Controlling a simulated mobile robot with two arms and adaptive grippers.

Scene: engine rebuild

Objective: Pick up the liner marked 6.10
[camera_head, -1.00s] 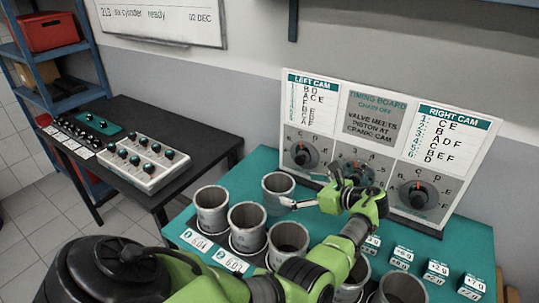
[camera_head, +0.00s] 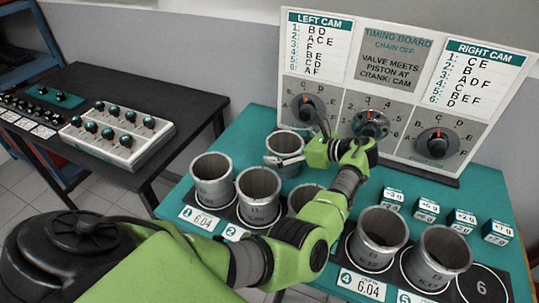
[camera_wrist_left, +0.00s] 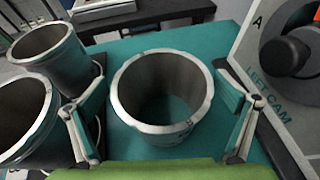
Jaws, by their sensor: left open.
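A grey metal liner (camera_head: 285,146) stands upright, off the numbered spots, on the teal table in front of the timing board. My left gripper (camera_head: 293,158) is at this liner and open. In the left wrist view the liner (camera_wrist_left: 163,92) stands between the two spread fingers of the gripper (camera_wrist_left: 163,115), with gaps visible at both sides. I cannot read any marking on this liner. Several other liners stand in the front row, including one at the left (camera_head: 212,180) and one at the right (camera_head: 437,257). My right gripper is out of view.
The timing board (camera_head: 378,95) stands close behind the gripper. Small weight boxes (camera_head: 426,209) sit at the right. Spot 6 (camera_head: 482,285) is empty. Cards, one reading 6.04 (camera_head: 199,221), lie before the row. A dark side table (camera_head: 100,90) stands at left.

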